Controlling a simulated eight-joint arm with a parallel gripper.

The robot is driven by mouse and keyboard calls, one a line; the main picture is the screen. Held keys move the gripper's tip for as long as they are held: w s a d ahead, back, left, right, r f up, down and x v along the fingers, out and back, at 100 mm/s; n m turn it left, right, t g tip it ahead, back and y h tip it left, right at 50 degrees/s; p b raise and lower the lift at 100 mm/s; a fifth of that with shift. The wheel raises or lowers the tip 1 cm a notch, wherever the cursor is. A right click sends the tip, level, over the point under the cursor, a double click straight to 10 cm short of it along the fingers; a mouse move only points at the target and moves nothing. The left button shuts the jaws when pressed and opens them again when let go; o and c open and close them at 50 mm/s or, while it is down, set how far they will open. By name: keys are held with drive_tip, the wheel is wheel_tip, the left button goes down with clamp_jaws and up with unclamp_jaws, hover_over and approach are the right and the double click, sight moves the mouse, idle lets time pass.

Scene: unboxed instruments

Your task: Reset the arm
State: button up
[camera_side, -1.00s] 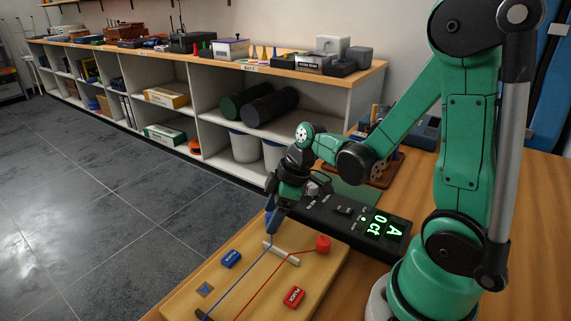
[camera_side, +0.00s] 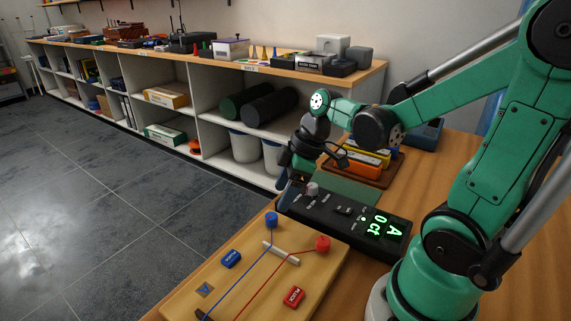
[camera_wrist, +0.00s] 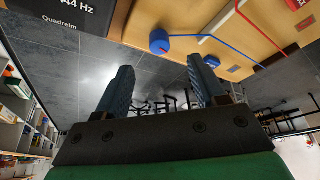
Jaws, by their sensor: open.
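My gripper (camera_wrist: 160,78) is open and empty in the wrist view, its two blue-grey fingers spread apart. In the side view my gripper (camera_side: 284,192) hangs over the far left end of the black tuner box (camera_side: 325,208), its fingertips partly hidden. The wooden board (camera_side: 225,285) has a blue peg (camera_side: 271,219) and a red peg (camera_side: 322,243) with a blue and a red string running from them over a white bridge (camera_side: 281,253). The blue peg (camera_wrist: 159,41) also shows in the wrist view, apart from the fingers.
A blue block (camera_side: 231,258) and a red block (camera_side: 293,297) sit on the board. A wooden rack (camera_side: 375,172) with orange items stands behind the tuner box, whose display shows a green "A" and "Oct". Shelves (camera_side: 150,80) line the back wall.

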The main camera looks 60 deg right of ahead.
drive_tip(key=shift+a+r+m, duration=0.2)
drive_tip(key=shift+a+m, duration=0.1)
drive_tip(key=a+r+m+t+h, duration=0.2)
drive_tip(key=a+r+m+t, duration=0.1)
drive_tip(key=m, duration=0.4)
drive_tip(key=shift+s+a+r+t+h, duration=0.3)
drive_tip(key=shift+a+r+h, duration=0.1)
drive_tip(key=shift+a+r, duration=0.3)
drive_tip(key=shift+f, duration=0.1)
